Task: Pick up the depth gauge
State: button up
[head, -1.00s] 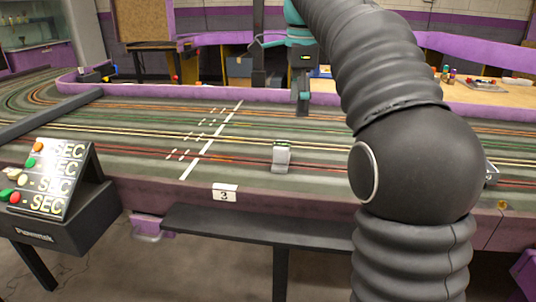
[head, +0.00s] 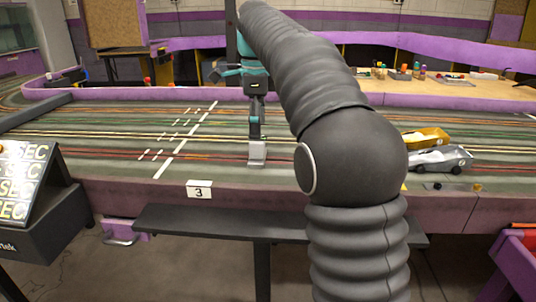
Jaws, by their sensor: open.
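The depth gauge (head: 257,156) looks like a small pale grey block standing on the slot track, right of the white start line and near the front edge. My gripper (head: 255,134) points down directly over it, with the fingertips at or just above its top. The gripper is open. I cannot tell whether the fingers touch the gauge or straddle it, as they are small and seen nearly edge-on.
A silver car (head: 440,160) and a yellow car (head: 426,138) stand on the track to the right. A number 3 card (head: 199,190) is on the front edge. A black shelf (head: 215,222) runs below. My arm hides part of the track.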

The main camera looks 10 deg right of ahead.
aim_at(258, 141)
jog(key=f, duration=0.2)
jog(key=f+b, duration=0.1)
jog(key=f, duration=0.1)
jog(key=shift+w, duration=0.4)
jog(key=shift+f, duration=0.65)
jog(key=shift+c, duration=0.2)
jog(key=c, duration=1.4)
jog(key=shift+r, duration=0.15)
notch_tip(258, 141, up, 4)
jog(key=shift+r+p, duration=0.1)
jog(key=shift+p, duration=0.5)
jog(key=s+d+r, duration=0.2)
jog(key=d, duration=0.1)
jog(key=s+d+r, duration=0.1)
jog(key=d+r, duration=0.1)
jog(key=d, duration=0.2)
jog(key=s+d+r+p, duration=0.1)
jog(key=s+d+r, duration=0.1)
jog(key=d, duration=0.1)
jog(key=shift+s+d+r, duration=0.2)
jog(key=shift+s+r, duration=0.1)
